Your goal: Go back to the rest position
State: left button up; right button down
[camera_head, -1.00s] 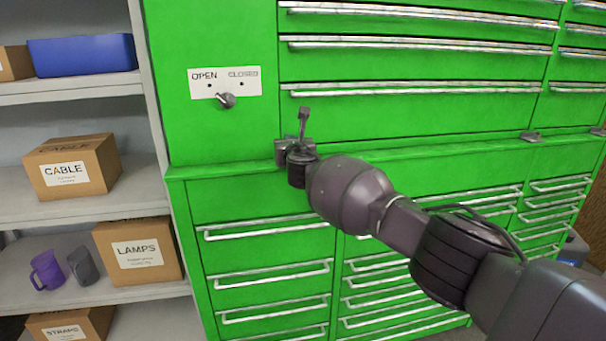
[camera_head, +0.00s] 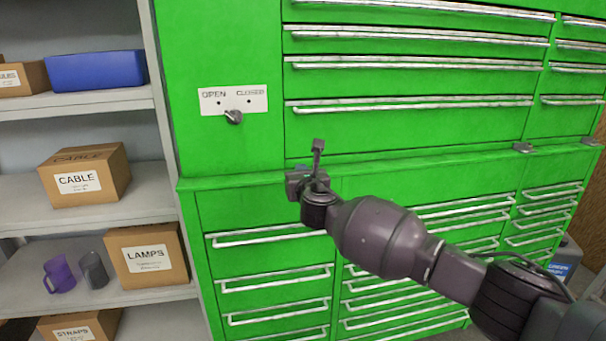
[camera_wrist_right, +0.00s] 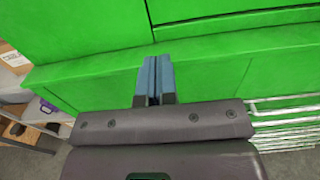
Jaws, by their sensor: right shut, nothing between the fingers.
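My right arm comes in from the lower right in the head view. Its gripper (camera_head: 296,184) is in front of the green tool cabinet (camera_head: 228,150), near the ledge between the upper and lower sections. In the right wrist view the two blue-grey fingers (camera_wrist_right: 154,80) are pressed together with nothing between them, over the green ledge. I cannot tell whether they touch the cabinet. My left gripper is in neither view.
A knob (camera_head: 233,117) sits below the OPEN and CLOSED label. Grey shelves at left hold a blue bin (camera_head: 97,71), a CABLE box (camera_head: 80,182), a LAMPS box (camera_head: 148,256) and a purple mug (camera_head: 60,274). A grey container (camera_head: 566,258) stands at far right.

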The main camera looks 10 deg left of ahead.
jog(key=s+a+r+m+g+y, duration=0.25)
jog(key=s+r+m+y, duration=0.2)
jog(key=s+m, duration=0.4)
jog(key=s+d+f+m+t+h, duration=0.1)
jog(key=s+d+f+m+h, duration=0.1)
jog(key=s+d+f+m, duration=0.5)
jog(key=s+d+f+m+h, duration=0.2)
jog(key=s+d+f+m, duration=0.1)
jog(key=d+f+m, duration=0.7)
jog(key=s+d+f+m+t+h, duration=0.1)
jog(key=s+d+f+m+h, duration=0.1)
jog(key=s+d+f+m, duration=0.6)
jog(key=s+d+f+m+g+h, duration=0.4)
jog(key=s+d+f, duration=1)
jog(key=s, duration=0.4)
jog(key=shift+s+d+f+m+g+h, duration=0.35)
jog(key=shift+d+f+m+h, duration=0.1)
jog(key=shift+d+m, duration=0.3)
jog(key=shift+a, duration=0.1)
